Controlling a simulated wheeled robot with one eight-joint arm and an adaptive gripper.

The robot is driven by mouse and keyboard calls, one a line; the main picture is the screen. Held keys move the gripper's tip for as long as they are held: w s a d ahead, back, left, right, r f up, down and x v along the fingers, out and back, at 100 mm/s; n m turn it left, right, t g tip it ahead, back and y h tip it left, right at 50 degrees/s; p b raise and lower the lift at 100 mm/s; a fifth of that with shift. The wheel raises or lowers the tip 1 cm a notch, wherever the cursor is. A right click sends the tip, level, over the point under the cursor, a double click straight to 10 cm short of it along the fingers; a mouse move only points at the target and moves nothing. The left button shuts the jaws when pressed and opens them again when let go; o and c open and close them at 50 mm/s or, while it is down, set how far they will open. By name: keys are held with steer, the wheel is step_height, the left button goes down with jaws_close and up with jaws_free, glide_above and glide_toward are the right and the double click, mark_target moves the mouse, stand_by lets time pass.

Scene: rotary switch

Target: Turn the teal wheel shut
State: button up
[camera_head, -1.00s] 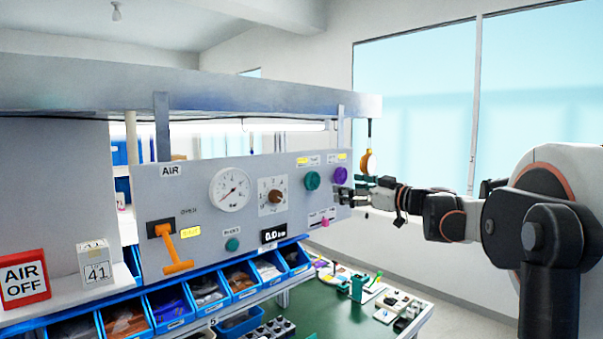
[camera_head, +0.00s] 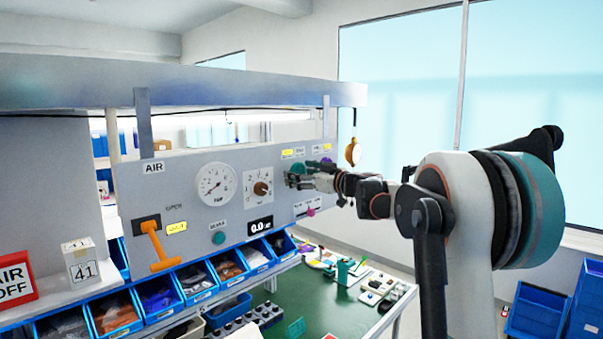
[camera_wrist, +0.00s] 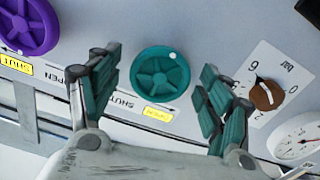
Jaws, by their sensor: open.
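The teal wheel (camera_wrist: 160,83) is a round, spoked knob on the grey panel, with a white dot near its upper right rim in the wrist view. In the head view its top edge (camera_head: 298,168) shows, mostly hidden behind my gripper. My gripper (camera_wrist: 161,66) is open and empty, its teal-padded fingers on either side of the wheel with gaps to both. It also shows at the panel in the head view (camera_head: 291,179). Below the wheel are the word SHUT (camera_wrist: 122,100), an arrow and a small yellow label (camera_wrist: 157,114), blurred. Whether the fingertips reach the wheel's depth I cannot tell.
A purple wheel (camera_wrist: 28,25) sits beside the teal one, with a yellow SHUT label. A brown pointer knob (camera_wrist: 266,95) and a white gauge (camera_head: 216,184) are on its other side. An orange lever (camera_head: 160,246) hangs at the panel's left. Blue bins (camera_head: 185,291) line up below.

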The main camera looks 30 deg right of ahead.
steer(key=shift+c, duration=0.4)
steer(key=c, duration=1)
steer(key=shift+o, duration=0.2)
